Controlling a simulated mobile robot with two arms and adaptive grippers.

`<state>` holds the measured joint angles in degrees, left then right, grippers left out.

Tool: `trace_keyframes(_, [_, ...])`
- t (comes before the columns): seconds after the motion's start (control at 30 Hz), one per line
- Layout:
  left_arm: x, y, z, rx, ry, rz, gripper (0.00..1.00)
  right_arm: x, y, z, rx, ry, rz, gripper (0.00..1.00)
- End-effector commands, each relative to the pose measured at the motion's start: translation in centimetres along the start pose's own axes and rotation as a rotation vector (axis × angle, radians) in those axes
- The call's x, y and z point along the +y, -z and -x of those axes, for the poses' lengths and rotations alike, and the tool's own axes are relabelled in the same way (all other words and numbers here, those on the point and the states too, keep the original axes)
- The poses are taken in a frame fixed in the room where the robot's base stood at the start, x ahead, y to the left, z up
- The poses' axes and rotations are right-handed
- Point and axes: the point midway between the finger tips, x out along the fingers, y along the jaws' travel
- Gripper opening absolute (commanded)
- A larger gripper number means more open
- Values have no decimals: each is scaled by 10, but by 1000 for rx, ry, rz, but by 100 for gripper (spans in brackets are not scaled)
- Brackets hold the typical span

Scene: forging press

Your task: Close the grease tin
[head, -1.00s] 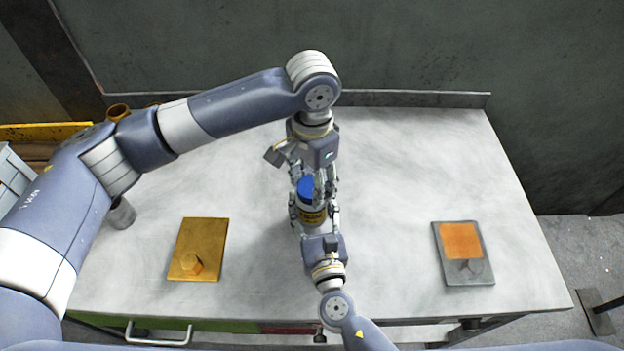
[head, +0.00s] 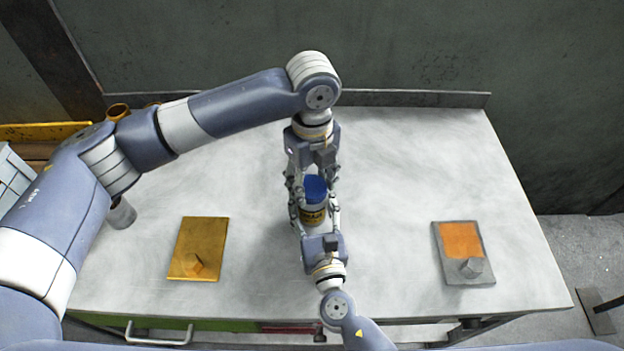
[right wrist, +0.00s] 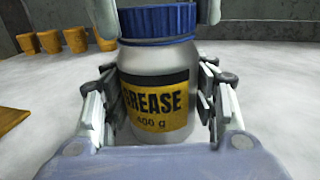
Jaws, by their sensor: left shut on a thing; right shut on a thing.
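The grease tin (head: 313,215) stands upright on the table near its middle, with a silver body and a yellow and black label. It also shows in the right wrist view (right wrist: 158,92). The blue lid (head: 315,187) sits on top of the tin; in the right wrist view the lid (right wrist: 158,22) looks level. My left gripper (head: 313,181) comes down from behind and is shut on the lid. My right gripper (head: 316,214) reaches in from the front and is shut around the tin's body. The seam between lid and tin is partly hidden by fingers in the head view.
A yellow plate (head: 205,240) with a small yellow block lies at left. A grey cup (head: 122,214) stands near the left edge. The table between them is clear.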

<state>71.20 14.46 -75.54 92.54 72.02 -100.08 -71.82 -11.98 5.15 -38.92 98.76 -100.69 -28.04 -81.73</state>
Motion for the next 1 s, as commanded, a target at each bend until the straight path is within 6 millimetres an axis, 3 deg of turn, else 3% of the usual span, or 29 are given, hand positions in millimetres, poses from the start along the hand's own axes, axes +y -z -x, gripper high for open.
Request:
trace_keyframes(0.17, [0, -2, 0, -3, 1, -38, 20, 0, 0, 0, -1, 0, -1, 0])
trace_keyframes(0.2, [0, -2, 0, -3, 1, -37, 53, 0, 0, 0, -1, 0, -1, 0])
trace_keyframes(0.3, [0, -2, 0, -3, 1, -36, 72, 0, 0, 0, -1, 0, -1, 0])
trace_keyframes(0.73, [0, -1, 6, -2, 1, -37, 72, 0, 0, 0, -1, -1, -1, 0])
trace_keyframes(1.0, [-1, -1, 57, -4, 5, -38, 72, 0, 0, 0, -1, -1, -1, 0])
